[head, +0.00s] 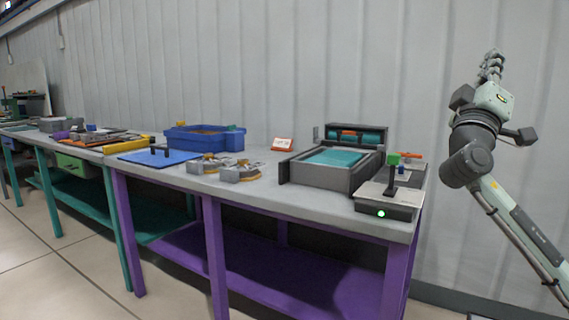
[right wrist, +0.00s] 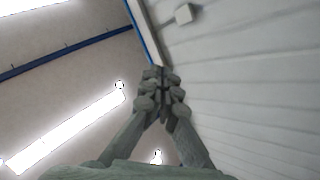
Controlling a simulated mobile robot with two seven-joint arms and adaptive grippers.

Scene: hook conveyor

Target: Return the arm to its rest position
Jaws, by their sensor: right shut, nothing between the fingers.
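My right arm rises from the lower right of the head view, in front of the corrugated wall. My right gripper (head: 492,62) is at its top, pointing up, shut and empty. It is well above and to the right of the workbench (head: 330,214). In the right wrist view its fingers (right wrist: 161,90) meet, with the ceiling and wall behind them. My left gripper is not in view.
On the bench stand a grey device with a teal belt (head: 335,158), a small box with a green light (head: 388,205), a blue bin (head: 204,138) and a blue mat (head: 160,157). Another bench (head: 60,142) is at the left. The space around the right gripper is clear.

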